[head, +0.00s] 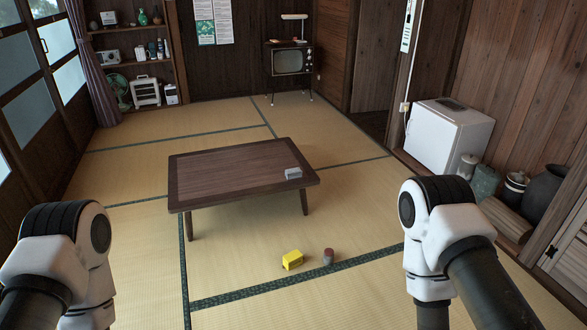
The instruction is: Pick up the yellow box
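A small yellow box (292,260) lies on the tatami floor in the head view, in front of the low table and near a dark green mat edge. A small reddish-brown can-like object (328,256) with a grey top stands just to its right, apart from it. My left arm shows at the lower left and my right arm at the lower right, both well away from the box. Both grippers are outside the picture, so their fingers are hidden.
A low dark wooden table (240,171) stands behind the box, with a small grey-white box (293,173) on it. A white fridge (448,135) and several jars line the right wall. A TV (290,61) and shelves stand at the back.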

